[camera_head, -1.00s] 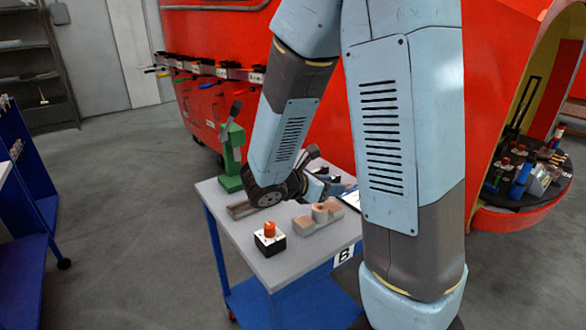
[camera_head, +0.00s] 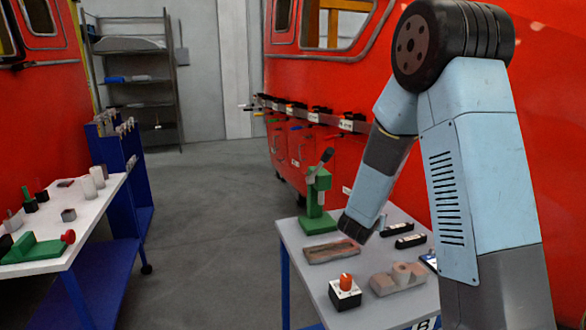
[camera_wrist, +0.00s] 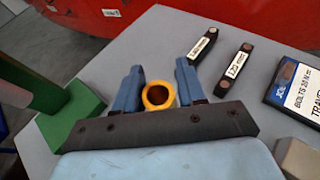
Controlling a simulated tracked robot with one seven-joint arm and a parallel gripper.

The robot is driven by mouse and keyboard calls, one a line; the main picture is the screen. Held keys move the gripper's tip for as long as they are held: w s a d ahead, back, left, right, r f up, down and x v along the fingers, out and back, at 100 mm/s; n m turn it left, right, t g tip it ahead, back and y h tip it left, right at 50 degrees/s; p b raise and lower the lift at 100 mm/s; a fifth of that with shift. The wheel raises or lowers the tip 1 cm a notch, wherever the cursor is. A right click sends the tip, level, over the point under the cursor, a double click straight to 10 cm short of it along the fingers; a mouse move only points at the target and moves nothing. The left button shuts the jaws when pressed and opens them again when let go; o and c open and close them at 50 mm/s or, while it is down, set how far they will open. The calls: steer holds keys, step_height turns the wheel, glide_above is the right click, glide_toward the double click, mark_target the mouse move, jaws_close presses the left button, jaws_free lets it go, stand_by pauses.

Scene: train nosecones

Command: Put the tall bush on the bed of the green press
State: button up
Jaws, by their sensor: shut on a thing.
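The bush is a golden ring (camera_wrist: 158,96) with a dark bore, seen from above in the wrist view. My gripper (camera_wrist: 160,84) is shut on it, with one blue finger on each side. In the head view my gripper (camera_head: 354,228) is over the table just right of the green press, and the bush is hidden there. The green press (camera_head: 318,198) stands upright at the table's back left corner, with a dark lever on top. In the wrist view part of its green base (camera_wrist: 72,112) shows left of my gripper. The bush's height is hard to judge.
On the grey table (camera_head: 305,282) are a brown flat block (camera_head: 331,252), a box with an orange button (camera_head: 345,293), a brownish block with round parts (camera_head: 398,279) and two black labelled bars (camera_head: 410,241). A white bench (camera_head: 100,215) stands left across clear floor.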

steer(key=shift+w+a+f+n+t+y, duration=0.2)
steer(key=shift+w+f+n+y, duration=0.2)
steer(key=shift+w+f, duration=0.25)
steer(key=shift+w+a+f+n+t+y, duration=0.15)
steer(key=shift+w+a+f+n+y, duration=0.2)
steer(key=shift+w, duration=0.35)
steer(key=shift+w+a+f+n+t+y, duration=0.1)
steer(key=shift+w+f+n+t+y, duration=0.05)
steer(key=shift+w+f+n+y, duration=0.4)
